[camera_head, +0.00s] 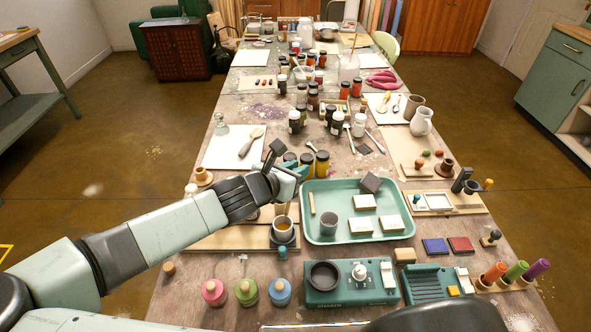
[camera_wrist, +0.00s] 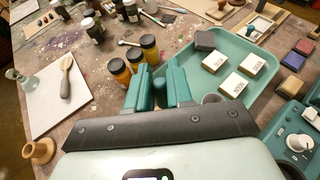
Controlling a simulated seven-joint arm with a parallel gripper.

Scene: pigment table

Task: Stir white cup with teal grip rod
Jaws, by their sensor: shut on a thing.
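My gripper (camera_head: 298,170) is above the table, left of the teal tray's back corner. In the wrist view, its teal fingers (camera_wrist: 158,90) are closed around an upright teal grip (camera_wrist: 160,88), apparently that of the rod. The rod's lower part is hidden from the wrist view. In the head view, a pale cup (camera_head: 283,240) with amber contents stands on the wooden board below and in front of my gripper. It may be the white cup. I cannot tell whether the rod's tip is in it.
The teal tray (camera_head: 312,234) holds a grey cup (camera_head: 330,226), labelled white blocks (camera_head: 362,201) and a dark block (camera_head: 371,183). Yellow jars (camera_head: 322,164) stand close behind my gripper. A teal stirrer machine (camera_head: 335,292) and colored bottles (camera_head: 246,292) are in front.

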